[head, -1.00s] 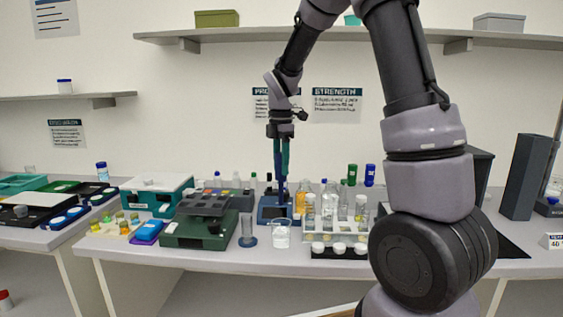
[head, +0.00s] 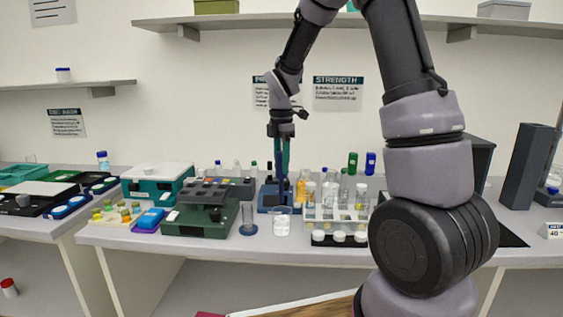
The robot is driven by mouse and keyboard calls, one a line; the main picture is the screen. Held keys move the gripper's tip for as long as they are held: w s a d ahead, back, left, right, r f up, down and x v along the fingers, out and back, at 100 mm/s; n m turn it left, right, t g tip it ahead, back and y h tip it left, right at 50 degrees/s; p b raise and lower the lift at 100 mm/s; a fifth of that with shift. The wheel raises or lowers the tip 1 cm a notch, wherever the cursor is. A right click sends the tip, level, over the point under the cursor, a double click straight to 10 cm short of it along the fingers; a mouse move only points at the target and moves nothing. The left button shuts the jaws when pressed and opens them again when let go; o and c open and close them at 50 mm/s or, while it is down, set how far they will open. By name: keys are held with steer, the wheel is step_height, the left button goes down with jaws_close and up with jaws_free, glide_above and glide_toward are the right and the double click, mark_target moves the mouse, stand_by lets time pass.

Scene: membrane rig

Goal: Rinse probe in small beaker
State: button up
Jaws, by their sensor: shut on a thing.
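My gripper (head: 281,131) points down above the back half of the bench, shut on the probe (head: 278,172). The probe looks like a slender dark blue piece hanging nearly upright, with a teal piece close beside it. The small beaker (head: 282,222) is clear and stands near the bench's front, below the probe in the picture. A blue stand base (head: 266,197) sits behind.
A dark green device (head: 198,218) and a clear cylinder on a blue foot (head: 248,219) stand left of the beaker. A rack of vials (head: 340,222) with white-capped jars in front is close on the right. Bottles crowd behind.

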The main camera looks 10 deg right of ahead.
mark_target(281, 201)
steer(key=shift+f, duration=4.8)
steer(key=shift+r, duration=0.15)
steer(key=shift+r, duration=4.7)
